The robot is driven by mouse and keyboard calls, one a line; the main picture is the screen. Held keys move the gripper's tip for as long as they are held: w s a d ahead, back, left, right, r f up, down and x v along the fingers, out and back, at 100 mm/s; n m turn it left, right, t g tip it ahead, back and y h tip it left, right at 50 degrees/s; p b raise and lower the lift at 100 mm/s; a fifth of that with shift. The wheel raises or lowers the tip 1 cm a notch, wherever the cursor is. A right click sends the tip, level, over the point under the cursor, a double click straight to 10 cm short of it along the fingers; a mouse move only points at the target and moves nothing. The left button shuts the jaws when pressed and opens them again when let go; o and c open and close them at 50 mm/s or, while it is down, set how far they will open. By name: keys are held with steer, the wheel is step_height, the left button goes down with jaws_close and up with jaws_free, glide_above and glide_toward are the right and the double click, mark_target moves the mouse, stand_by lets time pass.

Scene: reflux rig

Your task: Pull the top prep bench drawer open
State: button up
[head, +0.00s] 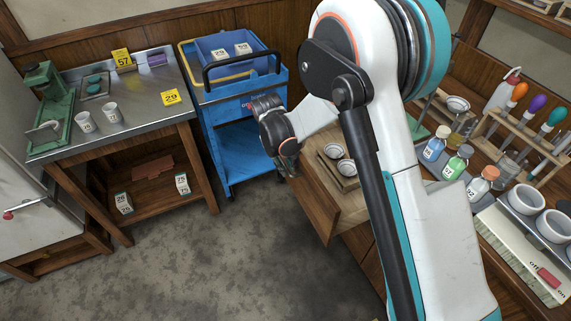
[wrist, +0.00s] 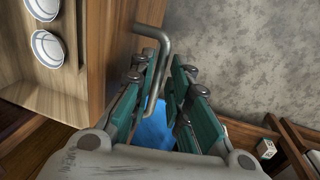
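The top prep bench drawer (head: 316,201) stands pulled out from the bench, with its wooden front facing left. It also shows in the wrist view (wrist: 98,60). Its bent grey metal handle (wrist: 158,36) sticks out from the front. My gripper (head: 287,158) is at the drawer front in the head view. The exact contact is partly hidden by the fingers. Small bowls (head: 346,168) sit in a wooden tray inside the drawer.
A blue cart (head: 243,150) with a bin stands just left of the drawer. A steel-topped bench (head: 135,85) with cups and a green device is further left. Bottles (head: 455,163) and a rack crowd the prep bench top at right. The floor (head: 250,255) before the drawer is clear.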

steer(key=v, duration=1.2)
steer(key=shift+d, duration=0.1)
stand_by(0.4)
